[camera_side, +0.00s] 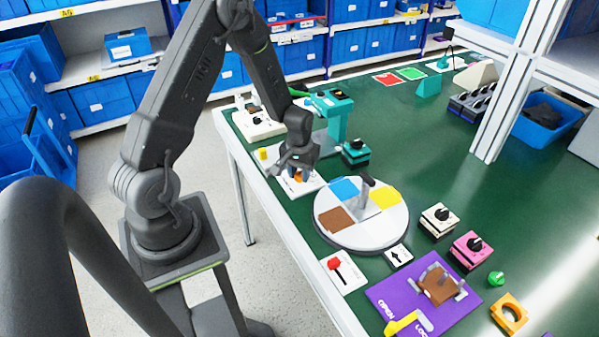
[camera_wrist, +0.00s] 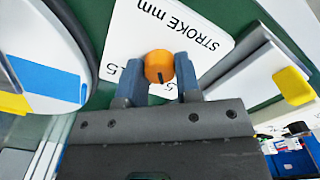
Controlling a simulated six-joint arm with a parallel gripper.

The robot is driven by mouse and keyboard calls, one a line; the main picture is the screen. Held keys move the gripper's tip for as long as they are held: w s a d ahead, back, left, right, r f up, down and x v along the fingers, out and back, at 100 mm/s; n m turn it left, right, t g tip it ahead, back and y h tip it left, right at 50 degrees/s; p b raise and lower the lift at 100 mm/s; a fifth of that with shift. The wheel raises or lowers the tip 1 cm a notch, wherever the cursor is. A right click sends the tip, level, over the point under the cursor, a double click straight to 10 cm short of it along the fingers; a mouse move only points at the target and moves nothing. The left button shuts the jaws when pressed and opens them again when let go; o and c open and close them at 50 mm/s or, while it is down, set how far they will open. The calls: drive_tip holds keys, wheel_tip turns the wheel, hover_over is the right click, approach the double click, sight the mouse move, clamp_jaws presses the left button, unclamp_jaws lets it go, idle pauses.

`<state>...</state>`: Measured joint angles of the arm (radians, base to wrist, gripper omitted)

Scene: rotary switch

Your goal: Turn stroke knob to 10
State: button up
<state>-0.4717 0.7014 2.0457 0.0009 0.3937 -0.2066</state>
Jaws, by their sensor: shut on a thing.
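The stroke knob (camera_wrist: 159,66) is a round orange knob with a dark pointer line, on a white plate (camera_wrist: 150,25) printed "STROKE mm". In the wrist view its pointer line is towards the gripper. My gripper (camera_wrist: 160,88) has its two blue-grey fingers on either side of the knob, shut on it. Parts of the scale numbers show beside the fingers; the rest is hidden. In the side view my gripper (camera_side: 299,174) is low over the plate, and a bit of the orange knob (camera_side: 298,179) shows beneath it.
A round turntable (camera_side: 335,238) with blue, yellow and brown patches stands close by. A teal press-like stand (camera_side: 335,120) is just behind my gripper.

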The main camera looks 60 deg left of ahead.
sight(300, 174)
drive_tip(key=m, duration=0.4)
drive_tip(key=shift+m, duration=1.7)
drive_tip(key=o, duration=0.9)
drive_tip(key=shift+r, duration=0.1)
drive_tip(key=shift+r, duration=6.8)
